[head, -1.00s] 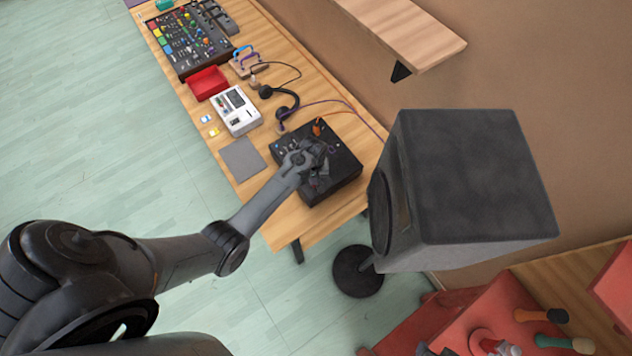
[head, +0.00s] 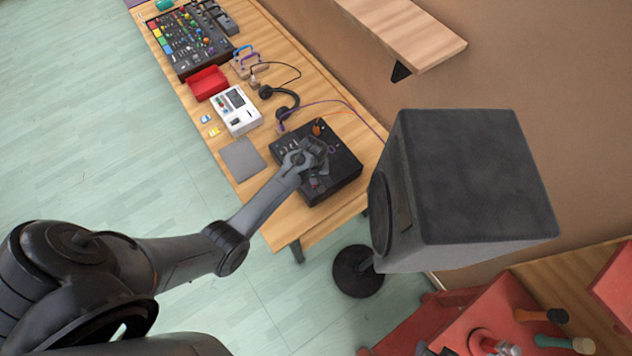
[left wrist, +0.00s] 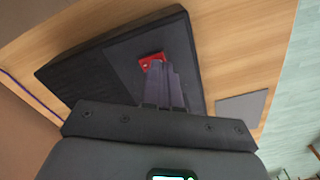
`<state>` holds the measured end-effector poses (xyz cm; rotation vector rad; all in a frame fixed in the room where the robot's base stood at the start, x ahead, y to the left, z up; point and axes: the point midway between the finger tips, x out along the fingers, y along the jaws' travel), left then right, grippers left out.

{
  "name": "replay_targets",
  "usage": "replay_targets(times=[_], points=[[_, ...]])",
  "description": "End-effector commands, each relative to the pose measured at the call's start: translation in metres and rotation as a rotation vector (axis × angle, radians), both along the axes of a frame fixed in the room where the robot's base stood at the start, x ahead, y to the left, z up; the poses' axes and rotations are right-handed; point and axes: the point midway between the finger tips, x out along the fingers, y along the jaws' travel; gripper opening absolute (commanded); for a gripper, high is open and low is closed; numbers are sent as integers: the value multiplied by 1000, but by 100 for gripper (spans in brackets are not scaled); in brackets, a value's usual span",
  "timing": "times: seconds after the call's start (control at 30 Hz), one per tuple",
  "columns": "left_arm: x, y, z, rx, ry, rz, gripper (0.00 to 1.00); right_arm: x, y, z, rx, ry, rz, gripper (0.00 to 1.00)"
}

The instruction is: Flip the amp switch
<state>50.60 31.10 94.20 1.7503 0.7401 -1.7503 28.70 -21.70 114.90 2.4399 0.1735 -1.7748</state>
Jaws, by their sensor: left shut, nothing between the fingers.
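The black amp box (head: 341,175) sits at the near end of the wooden table, with knobs and plugged cables on its far part. It fills the middle of the left wrist view (left wrist: 95,70). A red switch (left wrist: 152,61) shows on its top face in the left wrist view. My left gripper (head: 318,160) is over the amp in the head view. Its fingers (left wrist: 161,70) are shut and empty, with the tips at the red switch and partly covering it. I cannot tell whether they touch it or which way it is tipped. My right gripper is not in view.
A grey pad (head: 243,158) lies beside the amp. A white device (head: 236,110), headphones (head: 288,104), a red tray (head: 208,83) and a mixer (head: 187,43) stand farther along the table (head: 290,222). A large speaker (head: 470,180) on a stand is close on the right.

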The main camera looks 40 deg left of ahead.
Motion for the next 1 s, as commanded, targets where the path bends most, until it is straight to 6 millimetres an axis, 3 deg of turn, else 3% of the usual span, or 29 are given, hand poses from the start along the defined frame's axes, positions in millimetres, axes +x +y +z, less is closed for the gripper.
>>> replay_targets(times=[1.0], points=[[0,0,-13,0,0,0,0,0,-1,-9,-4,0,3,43]])
